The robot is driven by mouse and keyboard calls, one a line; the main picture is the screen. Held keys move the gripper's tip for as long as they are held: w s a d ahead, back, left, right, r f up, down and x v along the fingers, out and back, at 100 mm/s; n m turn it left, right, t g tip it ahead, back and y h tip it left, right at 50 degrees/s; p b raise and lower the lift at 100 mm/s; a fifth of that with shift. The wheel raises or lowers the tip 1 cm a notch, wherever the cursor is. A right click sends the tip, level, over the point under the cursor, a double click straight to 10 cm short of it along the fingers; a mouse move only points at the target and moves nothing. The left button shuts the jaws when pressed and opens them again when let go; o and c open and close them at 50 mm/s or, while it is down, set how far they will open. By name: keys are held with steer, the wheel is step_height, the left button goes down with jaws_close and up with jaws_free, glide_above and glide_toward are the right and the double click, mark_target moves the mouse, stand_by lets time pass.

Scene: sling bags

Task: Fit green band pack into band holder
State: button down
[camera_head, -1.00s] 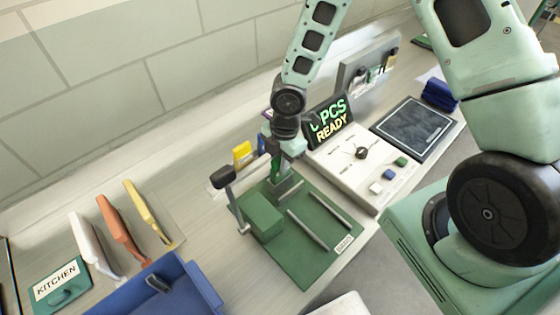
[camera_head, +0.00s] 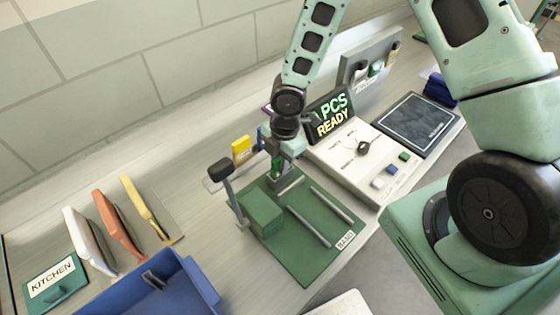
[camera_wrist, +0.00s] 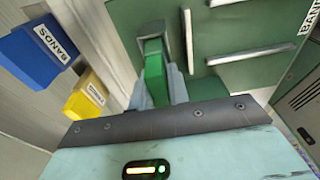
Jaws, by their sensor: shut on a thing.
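The green band pack (camera_wrist: 155,72) is upright between my gripper's fingers. My gripper (camera_wrist: 163,88) is shut on it; the pack also shows below the gripper in the head view (camera_head: 276,166). In the wrist view, the pack's far end is at a grey bracket (camera_wrist: 150,30), which looks like the band holder, at the edge of the green board (camera_head: 308,268). I cannot tell how deep the pack sits in it. The board carries a "BAND" label and grey rails.
A yellow pack (camera_wrist: 88,95) and a blue pack labelled "BANDS" (camera_wrist: 37,52) stand beside the board. A black-topped lever (camera_head: 222,169) and a green block (camera_head: 262,212) are close by. A control panel (camera_head: 345,170) lies right; a blue bin (camera_head: 200,285) is front left.

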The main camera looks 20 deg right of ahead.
steer(key=shift+f, duration=0.2)
steer(key=c, duration=1.3)
jaws_free()
steer(key=shift+o, duration=0.2)
step_height(320, 180, up, 17)
steer(key=d, duration=0.2)
steer(key=shift+w+r+p, duration=0.15)
steer(key=shift+w+p, duration=0.15)
steer(key=shift+w, duration=0.05)
steer(key=s+a+m+b, duration=0.4)
steer(key=s+m, duration=0.3)
steer(key=s, duration=0.3)
steer(key=s+a+f+m+b, duration=0.1)
steer(key=s+a+m+b, duration=0.3)
steer(key=s+m, duration=0.3)
steer(key=s+b, duration=0.1)
steer(key=s, duration=0.2)
steer(key=shift+s+h, duration=0.35)
steer(key=shift+h, duration=0.05)
